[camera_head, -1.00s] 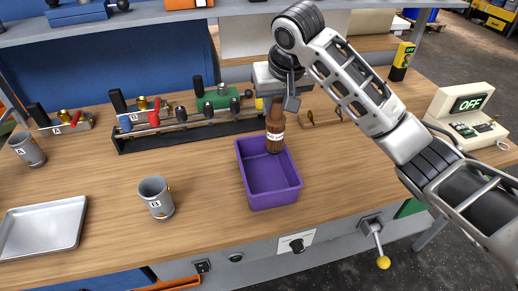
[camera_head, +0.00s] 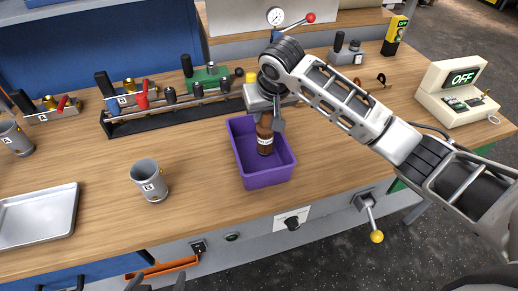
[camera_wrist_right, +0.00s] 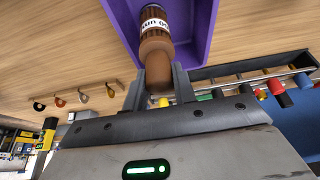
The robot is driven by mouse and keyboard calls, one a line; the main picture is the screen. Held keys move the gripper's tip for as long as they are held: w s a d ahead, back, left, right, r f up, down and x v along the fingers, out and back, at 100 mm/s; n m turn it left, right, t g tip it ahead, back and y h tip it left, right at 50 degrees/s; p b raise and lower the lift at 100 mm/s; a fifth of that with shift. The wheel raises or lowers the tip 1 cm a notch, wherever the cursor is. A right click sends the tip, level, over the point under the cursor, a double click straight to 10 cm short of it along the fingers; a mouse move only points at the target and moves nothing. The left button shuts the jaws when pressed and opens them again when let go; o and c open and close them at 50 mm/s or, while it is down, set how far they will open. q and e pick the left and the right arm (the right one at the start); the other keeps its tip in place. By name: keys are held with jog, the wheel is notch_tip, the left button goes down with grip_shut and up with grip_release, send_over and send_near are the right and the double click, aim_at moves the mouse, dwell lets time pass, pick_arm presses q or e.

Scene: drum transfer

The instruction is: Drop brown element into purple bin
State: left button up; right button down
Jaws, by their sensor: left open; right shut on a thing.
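The brown element (camera_head: 265,142), a brown drum with a white label band, is held upright by my right gripper (camera_head: 271,116). In the head view its lower end shows within the opening of the purple bin (camera_head: 268,179); whether it touches the floor is unclear. In the right wrist view the brown element (camera_wrist_right: 155,42) sits between the fingers of my right gripper (camera_wrist_right: 160,88), with the purple bin (camera_wrist_right: 204,28) around its far end. My left gripper (camera_head: 156,284) shows only as dark fingertips, apart, at the bottom edge.
A grey cup (camera_head: 149,181) stands left of the bin, and a metal tray (camera_head: 38,226) lies further left. A black rack (camera_head: 170,122) with valves and levers runs behind the bin. A control box (camera_head: 463,92) reading OFF stands at right. Bench right of the bin is clear.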

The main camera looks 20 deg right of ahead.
jog(key=c, duration=1.1)
grip_release()
jog(key=shift+o, duration=0.2)
jog(key=v, duration=1.6)
jog(key=shift+f, duration=0.1)
